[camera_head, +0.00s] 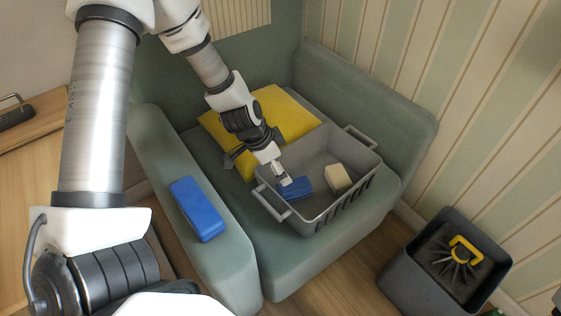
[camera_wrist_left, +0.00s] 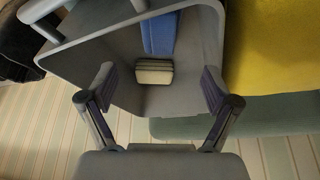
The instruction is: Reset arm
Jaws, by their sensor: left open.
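My left arm reaches from the left over the green armchair. My left gripper (camera_head: 283,180) is over the left part of a grey basket (camera_head: 326,222), close to a blue block (camera_head: 297,187) inside it. In the left wrist view the gripper (camera_wrist_left: 158,82) is open, with nothing between its fingers. That view also shows the basket (camera_wrist_left: 100,38), the blue block (camera_wrist_left: 158,34) and a cream block (camera_wrist_left: 154,71). The cream block also lies in the basket in the head view (camera_head: 338,178). My right gripper is in neither view.
The basket stands on the armchair seat (camera_head: 290,268), in front of a yellow cushion (camera_head: 283,112). Another blue block (camera_head: 197,208) lies on the left armrest (camera_head: 160,150). A dark bin (camera_head: 417,282) with a yellow-handled item stands on the floor at right. A wooden surface (camera_head: 40,170) is at left.

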